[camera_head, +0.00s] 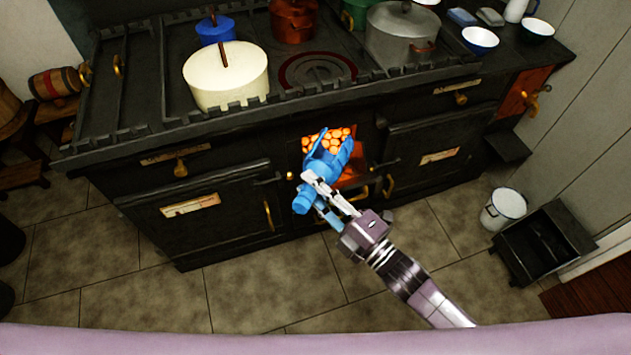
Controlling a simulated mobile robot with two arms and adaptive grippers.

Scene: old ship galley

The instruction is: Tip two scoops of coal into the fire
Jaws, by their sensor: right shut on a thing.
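A blue scoop (323,168) is in my right gripper (325,190), which is shut on it near its handle end. The scoop's open end is at the firebox opening (352,178) in the front of the black stove (225,150). Glowing orange lumps (328,139) show just beyond the scoop, in the opening. I cannot tell whether any coal is in the scoop. A black open box (545,240), perhaps the coal box, stands on the floor at the right; its inside is dark. My left gripper is not in view.
A white pail (503,208) stands beside the black box. A cream pot (226,75), a grey pot (401,35), a blue pot (215,29) and a copper pot (294,20) stand on the stove. The tiled floor (240,290) before the stove is clear.

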